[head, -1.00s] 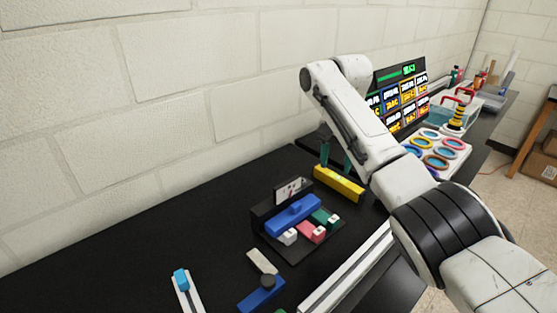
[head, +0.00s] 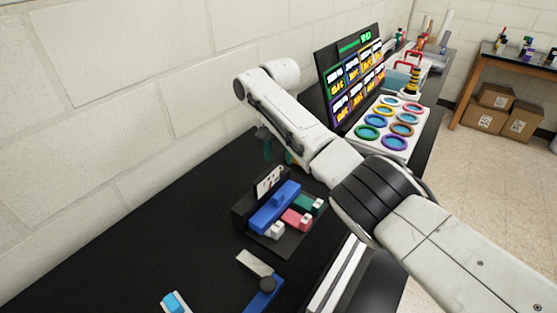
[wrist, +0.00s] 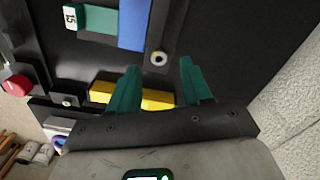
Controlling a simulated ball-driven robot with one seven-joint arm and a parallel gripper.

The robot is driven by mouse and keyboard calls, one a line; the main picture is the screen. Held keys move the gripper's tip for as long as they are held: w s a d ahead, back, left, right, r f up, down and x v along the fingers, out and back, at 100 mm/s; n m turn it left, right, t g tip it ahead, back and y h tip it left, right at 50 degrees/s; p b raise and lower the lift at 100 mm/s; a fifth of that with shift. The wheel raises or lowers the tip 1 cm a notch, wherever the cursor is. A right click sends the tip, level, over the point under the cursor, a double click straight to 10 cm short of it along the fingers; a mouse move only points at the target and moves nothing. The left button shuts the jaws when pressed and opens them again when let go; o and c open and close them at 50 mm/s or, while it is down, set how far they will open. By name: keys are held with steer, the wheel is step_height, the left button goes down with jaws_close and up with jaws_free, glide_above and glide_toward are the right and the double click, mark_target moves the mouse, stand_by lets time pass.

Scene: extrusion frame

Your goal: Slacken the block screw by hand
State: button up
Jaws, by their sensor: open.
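My gripper (head: 268,148) is open and empty above the bench, just behind the black block stand (head: 288,243). In the wrist view its two teal fingers (wrist: 158,70) are spread apart. Between and just beyond their tips shows a small round screw-like part (wrist: 159,58) with a pale ring, on a dark grey strip beside the blue bar (wrist: 133,25). I cannot tell if this is the block screw. A yellow bar (wrist: 158,99) shows partly behind the fingers.
The blue bar (head: 275,207), a red block (head: 296,219) and a green block (head: 308,205) sit on the stand. A tray of coloured rings (head: 390,126) and a display board (head: 352,79) stand farther right. The wall runs along the left; bench left of the stand is clear.

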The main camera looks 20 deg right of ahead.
mark_target(279, 170)
steer(key=shift+f, duration=1.7)
steer(key=shift+c, duration=0.5)
jaws_close()
